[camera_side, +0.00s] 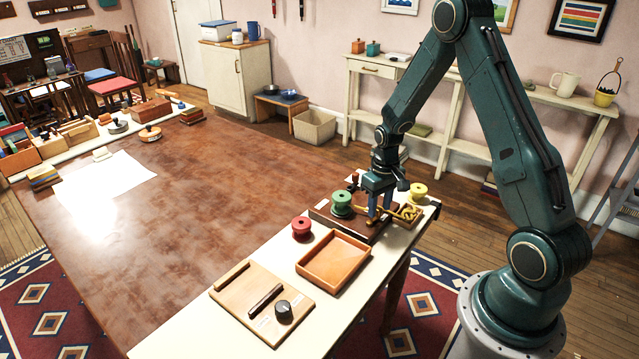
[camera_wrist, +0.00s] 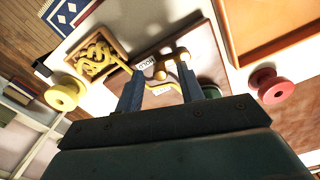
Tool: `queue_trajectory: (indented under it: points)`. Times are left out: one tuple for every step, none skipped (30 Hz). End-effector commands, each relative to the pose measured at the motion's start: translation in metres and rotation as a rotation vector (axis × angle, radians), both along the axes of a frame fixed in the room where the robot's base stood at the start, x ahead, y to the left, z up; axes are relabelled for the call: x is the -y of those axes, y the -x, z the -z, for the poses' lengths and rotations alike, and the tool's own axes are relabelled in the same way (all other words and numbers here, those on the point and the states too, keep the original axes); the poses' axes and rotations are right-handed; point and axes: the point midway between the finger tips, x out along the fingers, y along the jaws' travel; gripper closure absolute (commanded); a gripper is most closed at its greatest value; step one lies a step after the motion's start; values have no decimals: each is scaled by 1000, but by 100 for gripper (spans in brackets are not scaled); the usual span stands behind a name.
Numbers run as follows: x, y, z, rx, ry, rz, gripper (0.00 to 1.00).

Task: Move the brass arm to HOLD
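The brass arm (camera_side: 404,213) is a thin yellow-gold lever on a dark wooden base (camera_side: 338,222). A white label reading HOLD (camera_wrist: 146,63) lies on the base near the knobs. A second pale label (camera_wrist: 161,90) shows between my fingers. My gripper (camera_side: 379,216) points down over the base. Its blue fingers (camera_wrist: 160,78) are apart, with part of the brass between or just beyond them; contact cannot be told.
A red spool (camera_side: 301,228) and yellow spool (camera_side: 418,191) stand nearby. An empty wooden tray (camera_side: 333,261) and a board with a black knob (camera_side: 262,303) lie in front. The brown tabletop (camera_side: 190,230) is largely clear.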

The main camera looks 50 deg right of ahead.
Motion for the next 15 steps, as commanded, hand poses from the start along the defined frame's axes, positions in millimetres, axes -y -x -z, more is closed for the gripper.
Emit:
queue_trajectory:
  points:
    - [0, 0, -2, 1, 0, 0, 62]
    - [0, 0, -4, 1, 0, 0, 62]
    - [0, 0, -6, 1, 0, 0, 62]
    - [0, 0, -8, 2, 1, 0, 62]
    - [0, -1, -11, 3, 2, 0, 62]
    - [0, -1, -14, 3, 2, 0, 62]
    - [0, -1, -17, 3, 2, 0, 62]
    - [0, -1, -20, 3, 2, 0, 62]
    - [0, -1, -25, 3, 2, 0, 62]
    - [0, -1, -28, 3, 2, 0, 62]
    - [0, -1, -33, 3, 2, 0, 62]
    - [1, -1, -38, 4, 3, 0, 62]
    - [1, -1, -43, 4, 3, 0, 62]
    - [0, -1, -47, 3, 2, 0, 62]
    - [0, -1, -53, 4, 3, 0, 62]
